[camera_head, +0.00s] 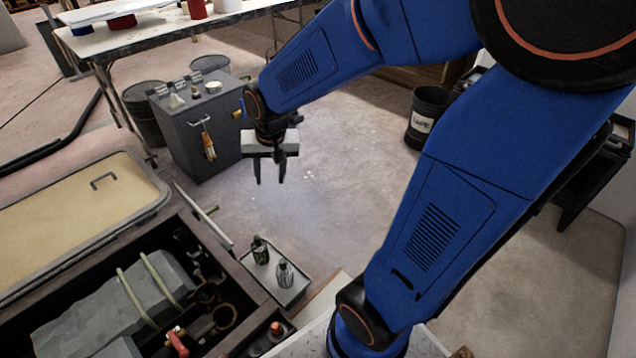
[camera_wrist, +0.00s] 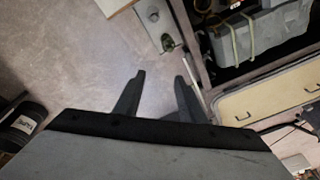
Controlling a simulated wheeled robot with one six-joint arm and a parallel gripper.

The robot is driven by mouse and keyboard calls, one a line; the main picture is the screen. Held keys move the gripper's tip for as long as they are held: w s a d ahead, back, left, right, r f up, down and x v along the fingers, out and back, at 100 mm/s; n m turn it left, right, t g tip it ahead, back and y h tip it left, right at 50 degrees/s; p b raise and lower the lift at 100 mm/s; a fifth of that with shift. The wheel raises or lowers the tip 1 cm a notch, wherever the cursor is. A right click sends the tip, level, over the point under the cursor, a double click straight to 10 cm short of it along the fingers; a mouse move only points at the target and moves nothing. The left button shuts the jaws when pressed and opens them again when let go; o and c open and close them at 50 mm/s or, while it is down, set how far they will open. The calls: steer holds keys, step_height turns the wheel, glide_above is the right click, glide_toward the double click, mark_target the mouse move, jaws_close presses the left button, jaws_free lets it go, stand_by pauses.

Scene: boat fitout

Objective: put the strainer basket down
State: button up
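My gripper (camera_head: 269,181) hangs in the air with its fingers pointing down, above open floor between the grey cabinet and the light tray (camera_head: 298,293). The wrist view shows the two fingers (camera_wrist: 160,78) apart, with nothing visible between them. On the tray stand a small grey, ribbed or mesh-like object (camera_head: 285,274) and a dark green one (camera_head: 260,250). The grey one may be the strainer basket, but it is too small to be sure. The tray also shows in the wrist view (camera_wrist: 151,32), beyond the fingers.
An open hatch bay (camera_head: 232,277) holds a strapped grey box (camera_head: 95,318) and pipework. Its beige lid (camera_head: 75,205) lies behind. A grey cabinet (camera_head: 190,138) with small items on top stands behind my gripper. A black bin (camera_head: 425,118) stands right. The middle floor is clear.

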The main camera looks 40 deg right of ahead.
steer(key=s+d+r+n+t, duration=0.1)
steer(key=s+r+n, duration=0.1)
steer(key=s+r, duration=0.3)
steer(key=s+d+r+n+t, duration=0.1)
steer(key=s+r+n, duration=0.2)
steer(key=s, duration=1)
step_height(320, 180, up, 2)
steer(key=shift+s+d, duration=0.15)
steer(key=shift+d, duration=0.1)
